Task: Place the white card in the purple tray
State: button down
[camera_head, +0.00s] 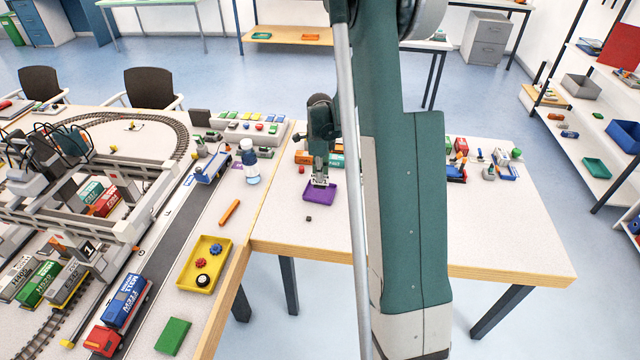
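The purple tray (320,196) lies on the right-hand white table, left of my large green arm link. My gripper (319,183) points down right over the tray's back part and covers some of it. Something pale shows at the fingertips, but it is too small to tell whether it is the white card or part of the fingers. I cannot make out the white card for certain anywhere else. Whether the fingers are open or shut is too small to see.
A small dark cube (308,218) lies in front of the tray. Orange and green containers (336,160) stand behind it. A blue-and-white bottle (252,166), an orange stick (229,212) and a yellow tray (206,263) are on the left table. The right table's front is mostly clear.

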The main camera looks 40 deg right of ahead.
aim_at(320, 185)
jog(key=shift+f, duration=1.85)
jog(key=shift+f+b, duration=0.15)
jog(key=shift+b, duration=0.3)
jog(key=c, duration=2.7)
grip_release()
notch_tip(320, 185, up, 12)
jog(key=shift+r+p, duration=0.2)
jog(key=shift+p, duration=0.75)
jog(key=shift+a, duration=0.1)
